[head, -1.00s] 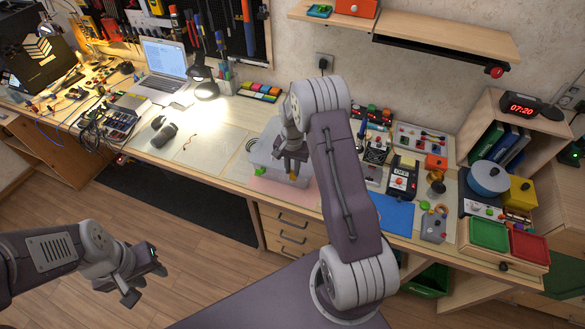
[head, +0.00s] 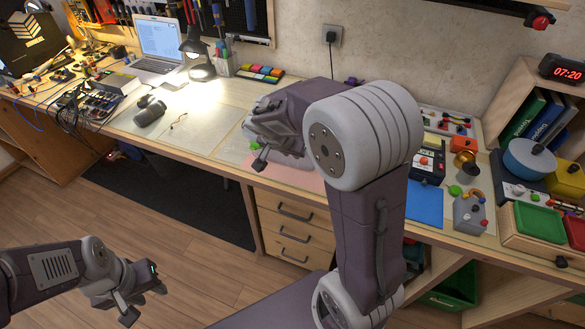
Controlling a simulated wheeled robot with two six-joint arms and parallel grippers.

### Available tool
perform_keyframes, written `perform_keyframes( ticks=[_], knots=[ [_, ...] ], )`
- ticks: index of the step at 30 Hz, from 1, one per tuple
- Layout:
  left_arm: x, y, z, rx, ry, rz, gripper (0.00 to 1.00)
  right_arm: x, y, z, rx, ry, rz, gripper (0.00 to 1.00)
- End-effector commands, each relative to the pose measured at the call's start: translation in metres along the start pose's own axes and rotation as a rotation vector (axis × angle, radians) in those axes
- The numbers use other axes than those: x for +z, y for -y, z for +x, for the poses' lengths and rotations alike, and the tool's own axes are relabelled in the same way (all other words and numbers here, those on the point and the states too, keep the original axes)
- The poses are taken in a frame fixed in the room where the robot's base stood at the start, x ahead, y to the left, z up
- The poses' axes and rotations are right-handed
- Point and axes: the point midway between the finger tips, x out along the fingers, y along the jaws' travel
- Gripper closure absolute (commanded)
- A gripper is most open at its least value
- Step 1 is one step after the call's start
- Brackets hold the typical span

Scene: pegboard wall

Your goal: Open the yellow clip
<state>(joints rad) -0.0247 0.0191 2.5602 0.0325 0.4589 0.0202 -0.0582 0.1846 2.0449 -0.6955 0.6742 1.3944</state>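I cannot make out the yellow clip now; my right arm covers much of the area around the clear plastic bin (head: 249,131) at the bench's front edge. My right gripper (head: 261,159) is over that bin and hides most of it. One dark finger points down near the bin's front, and the other is hidden, so its opening is unclear. My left gripper (head: 145,302) is in front of the bench, low over the floor, with its fingers apart and nothing between them.
A lit lamp (head: 197,50), laptop (head: 162,38) and dark mouse-like object (head: 149,111) stand left of the bin. A blue mat (head: 425,204), grey box (head: 469,214) and green tray (head: 540,222) lie to the right. Drawers (head: 293,231) are below.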

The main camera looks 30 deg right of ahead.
Motion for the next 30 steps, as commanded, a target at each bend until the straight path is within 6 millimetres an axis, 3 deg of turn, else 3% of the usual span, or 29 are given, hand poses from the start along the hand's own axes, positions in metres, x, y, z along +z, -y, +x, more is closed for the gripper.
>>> perform_keyframes(
  ticks=[1,9,15,28,29,30],
  knots=[
    [0.003,0.001,0.026,0.000,0.000,0.000,0.64,0.009,0.001,0.011,-0.005,-0.024,-0.001,1.00],
    [0.007,0.001,0.065,0.000,-0.001,0.000,0.64,0.012,0.000,0.006,-0.001,-0.114,0.000,1.00],
    [0.008,0.001,0.075,0.000,-0.001,0.000,0.64,0.011,0.000,0.002,0.000,-0.143,-0.001,1.00],
    [0.008,0.002,0.075,0.000,0.000,0.000,0.64,0.010,0.000,0.000,0.000,-0.148,-0.001,1.00],
    [0.008,0.002,0.075,0.000,0.000,0.000,0.64,0.010,0.000,0.000,0.000,-0.148,-0.001,0.77],
    [0.008,0.001,0.075,0.000,0.000,0.000,0.64,0.010,0.000,0.000,0.000,-0.148,-0.001,0.66]
  ],
)
